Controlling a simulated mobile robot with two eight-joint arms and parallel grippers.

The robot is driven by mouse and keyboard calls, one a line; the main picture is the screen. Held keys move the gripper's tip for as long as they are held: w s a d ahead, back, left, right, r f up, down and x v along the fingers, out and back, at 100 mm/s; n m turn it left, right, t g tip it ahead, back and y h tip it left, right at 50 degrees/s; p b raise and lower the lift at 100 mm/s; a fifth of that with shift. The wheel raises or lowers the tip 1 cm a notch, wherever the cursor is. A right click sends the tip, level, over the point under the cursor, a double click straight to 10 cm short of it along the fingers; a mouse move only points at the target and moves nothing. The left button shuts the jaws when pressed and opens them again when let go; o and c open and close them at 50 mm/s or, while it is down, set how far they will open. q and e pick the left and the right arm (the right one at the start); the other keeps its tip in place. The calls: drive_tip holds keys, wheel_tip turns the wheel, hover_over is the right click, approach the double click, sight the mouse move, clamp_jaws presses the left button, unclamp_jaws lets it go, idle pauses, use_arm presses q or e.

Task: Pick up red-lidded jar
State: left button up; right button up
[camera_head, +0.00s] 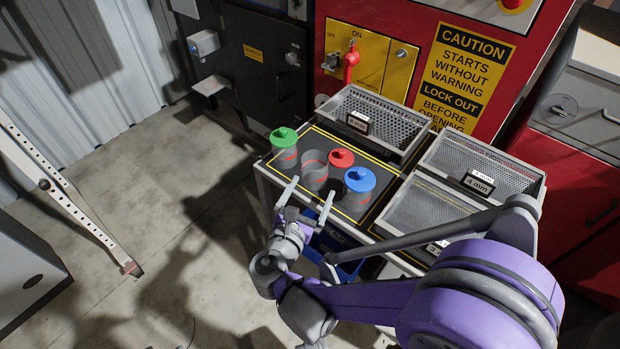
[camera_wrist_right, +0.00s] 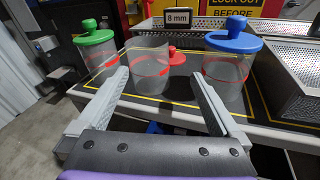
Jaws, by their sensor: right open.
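The red lid (camera_head: 341,159) lies low on the dark mat, beside and behind an open clear jar (camera_head: 314,168) with a red band. No jar body shows under this lid. In the wrist view the lid (camera_wrist_right: 178,59) sits lower than the open jar's rim (camera_wrist_right: 150,40), partly behind the jar. My right gripper (camera_head: 308,196) is open and empty. Its fingers point at the open jar, one to each side and short of it; in the wrist view the gripper (camera_wrist_right: 161,82) has the jar between its fingertips. My left gripper is not in view.
A green-lidded jar (camera_head: 284,150) stands to the left and a blue-lidded jar (camera_head: 358,186) to the right, near the fingers. Mesh trays (camera_head: 425,125) with size labels stand behind and right. A red machine (camera_head: 480,50) backs the table.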

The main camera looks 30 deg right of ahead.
sight(318, 157)
drive_tip(key=shift+w+a+f+n+t+h, duration=0.15)
drive_tip(key=shift+w+n+t+h, duration=0.25)
drive_tip(key=shift+w+n, duration=0.65)
drive_tip(key=x, duration=0.4)
drive_tip(key=shift+w+r, duration=0.1)
drive_tip(key=shift+r, duration=0.2)
drive_tip(key=x, duration=0.6)
drive_tip(key=shift+b, duration=0.35)
drive_tip(key=c, duration=1.2)
wheel_tip(318, 157, up, 10)
drive_tip(key=p, duration=0.3)
drive_tip(key=shift+c, duration=0.2)
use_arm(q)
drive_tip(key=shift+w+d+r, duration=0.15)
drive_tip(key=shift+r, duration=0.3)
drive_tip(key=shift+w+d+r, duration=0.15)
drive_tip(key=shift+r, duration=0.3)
